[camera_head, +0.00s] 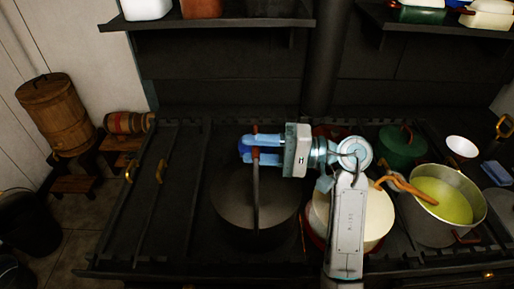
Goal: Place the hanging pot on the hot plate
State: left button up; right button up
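A dark grey pot (232,207) is at the middle of the black stove top. Its upright bail handle (256,195) rises to a reddish-brown grip. My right gripper (250,148) comes in from the right, and its blue fingers are closed around the grip at the top of the handle. I cannot tell whether the pot's base rests on the stove or hangs just above it. The hot plate is not distinguishable, as the pot covers the surface beneath it. My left gripper is not in view.
A cream pot (375,224) stands close right of the dark pot, partly behind my arm. Right of it are a pot of yellow-green soup (443,200) and a green lidded pot (402,146). The stove's left part (165,205) is clear. Shelves hang above.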

jog(key=shift+r+p, duration=0.15)
jog(key=shift+p, duration=0.15)
jog(key=shift+d+f+b, duration=0.25)
jog(key=shift+d+b, duration=0.05)
jog(key=d+b, duration=0.5)
jog(key=d, duration=0.6)
jog(key=shift+s+d+r+b, duration=0.2)
jog(key=shift+s+b, duration=0.1)
jog(key=shift+s, duration=0.15)
